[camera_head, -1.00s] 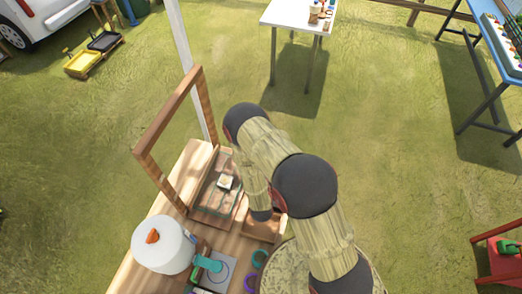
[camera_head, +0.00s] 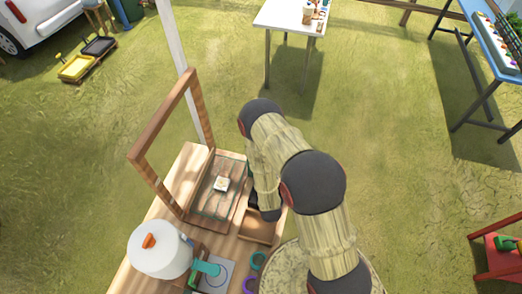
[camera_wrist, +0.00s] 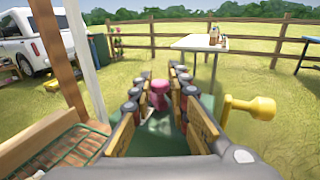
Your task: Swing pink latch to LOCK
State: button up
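A pink knob-like part (camera_wrist: 159,87), seemingly the pink latch, shows in the wrist view straight ahead between the fingers, above a dark green surface. My gripper (camera_wrist: 161,78) is open, with one finger on each side of the pink part in the picture. Whether either finger touches it I cannot tell. A yellow knob (camera_wrist: 250,107) sticks out to the right of the right finger. In the head view my arm hides the latch and most of my gripper. No LOCK marking is readable.
The wooden bench (camera_head: 178,207) carries an upright wooden frame (camera_head: 160,130), a glass-topped box (camera_head: 217,190), a white pot (camera_head: 160,249) with an orange knob, and a small wooden tray (camera_head: 262,228). A white table (camera_head: 290,17) stands farther off on open grass.

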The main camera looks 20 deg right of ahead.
jog(key=o, duration=0.4)
jog(key=shift+v, duration=6)
jog(key=shift+c, duration=0.3)
